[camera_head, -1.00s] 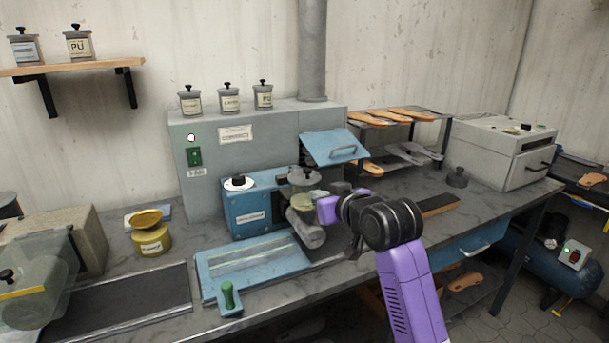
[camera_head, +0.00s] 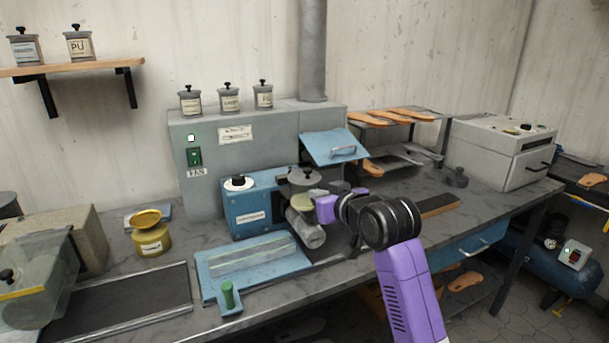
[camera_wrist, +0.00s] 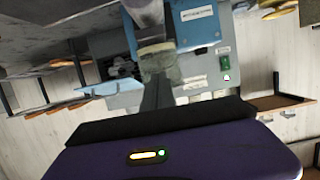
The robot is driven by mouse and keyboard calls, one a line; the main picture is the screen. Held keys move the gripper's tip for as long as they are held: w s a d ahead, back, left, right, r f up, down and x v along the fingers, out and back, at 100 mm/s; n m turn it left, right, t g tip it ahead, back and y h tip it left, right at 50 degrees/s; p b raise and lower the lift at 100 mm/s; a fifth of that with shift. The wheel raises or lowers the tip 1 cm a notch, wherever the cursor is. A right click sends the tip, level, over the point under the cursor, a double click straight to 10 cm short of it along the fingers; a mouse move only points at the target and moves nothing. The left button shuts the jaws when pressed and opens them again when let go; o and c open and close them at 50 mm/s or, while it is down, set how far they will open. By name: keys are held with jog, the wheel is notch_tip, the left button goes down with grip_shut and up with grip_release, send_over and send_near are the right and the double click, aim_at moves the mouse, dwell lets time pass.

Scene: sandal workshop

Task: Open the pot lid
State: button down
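The fingertips are not clear, so opening or grip cannot be made out.
The blue machine (camera_head: 249,212) stands on the bench. A grey roller (camera_head: 306,232) lies just below the lid. A raised blue flap (camera_head: 336,148) is above and behind my gripper. A yellow pot (camera_head: 151,237) stands at left. A small dark-knobbed grey piece (camera_head: 457,178) sits at right.

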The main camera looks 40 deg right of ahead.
aim_at(309, 172)
jog(key=shift+w+d, duration=0.1)
jog(key=shift+w, duration=0.15)
jog(key=shift+r, duration=0.15)
jog(key=shift+r+p, duration=1.2)
jog(key=shift+r, duration=0.1)
jog(key=shift+w, duration=0.1)
jog(key=shift+f, duration=0.15)
jog(key=shift+w+d+r+p, duration=0.1)
jog(key=shift+w+r+p, duration=0.25)
jog(key=shift+r, duration=0.2)
jog(key=shift+w+d+r+p, duration=0.2)
jog(key=shift+w+r+p, duration=0.25)
jog(key=shift+w+p, duration=0.1)
jog(key=shift+r, duration=0.1)
